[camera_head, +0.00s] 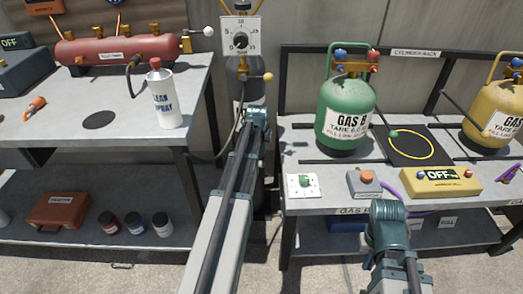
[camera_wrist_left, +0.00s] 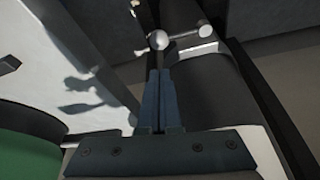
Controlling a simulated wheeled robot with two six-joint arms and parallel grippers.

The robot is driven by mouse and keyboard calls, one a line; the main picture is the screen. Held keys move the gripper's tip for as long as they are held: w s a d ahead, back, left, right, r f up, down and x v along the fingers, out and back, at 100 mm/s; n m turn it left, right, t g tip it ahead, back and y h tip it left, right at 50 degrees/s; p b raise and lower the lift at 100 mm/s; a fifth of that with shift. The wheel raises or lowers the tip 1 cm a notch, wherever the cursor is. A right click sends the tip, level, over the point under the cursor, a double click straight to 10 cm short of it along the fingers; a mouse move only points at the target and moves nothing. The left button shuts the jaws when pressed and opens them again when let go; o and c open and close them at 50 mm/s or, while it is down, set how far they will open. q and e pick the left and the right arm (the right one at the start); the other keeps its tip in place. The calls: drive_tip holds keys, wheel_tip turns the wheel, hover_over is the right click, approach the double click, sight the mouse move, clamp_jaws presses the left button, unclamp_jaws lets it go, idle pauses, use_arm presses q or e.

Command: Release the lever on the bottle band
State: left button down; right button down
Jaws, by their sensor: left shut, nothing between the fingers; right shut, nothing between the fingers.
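In the left wrist view my left gripper (camera_wrist_left: 160,74) is shut and empty. Its fingertips are close to a pale ball knob (camera_wrist_left: 158,40) on a short bar; I cannot tell whether they touch. My right arm shows at the lower right; its gripper is not visible.
The right bench holds a green gas bottle (camera_head: 344,112), a yellow bottle (camera_head: 492,112), a yellow switch box (camera_head: 438,182) and a small button box (camera_head: 366,184). The left bench holds a spray bottle (camera_head: 165,98) and a red tank (camera_head: 118,50).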

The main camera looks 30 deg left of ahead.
sight(262, 165)
use_arm(q)
drive_tip(key=b+x, duration=0.5)
drive_tip(key=x, duration=0.1)
drive_tip(key=shift+f, duration=0.45)
drive_tip(key=shift+s+d+m+h, duration=0.25)
drive_tip(key=shift+d+m+h, duration=0.05)
drive_tip(key=shift+m, duration=0.4)
drive_tip(key=shift+s+d+m+h, duration=0.25)
drive_tip(key=shift+s+m, duration=0.2)
drive_tip(key=shift+m, duration=0.25)
drive_tip(key=shift+s+d+m+h, duration=0.15)
drive_tip(key=shift+s+d+m, duration=0.1)
drive_tip(key=shift+s+m, duration=0.35)
drive_tip(key=s+m, duration=0.1)
drive_tip(key=m, duration=0.1)
drive_tip(key=s+m+h, duration=0.1)
drive_tip(key=shift+d+m, duration=0.35)
drive_tip(key=shift+m, duration=0.05)
drive_tip(key=s+m, duration=0.1)
drive_tip(key=m, duration=0.1)
drive_tip(key=s+a+m+g+h, duration=0.1)
drive_tip(key=s+m, duration=0.1)
drive_tip(key=s+m+h, duration=0.1)
drive_tip(key=s+m, duration=0.1)
drive_tip(key=m, duration=0.1)
drive_tip(key=shift+s+a+g, duration=0.15)
drive_tip(key=shift+g, duration=0.15)
drive_tip(key=shift+s+a, duration=0.1)
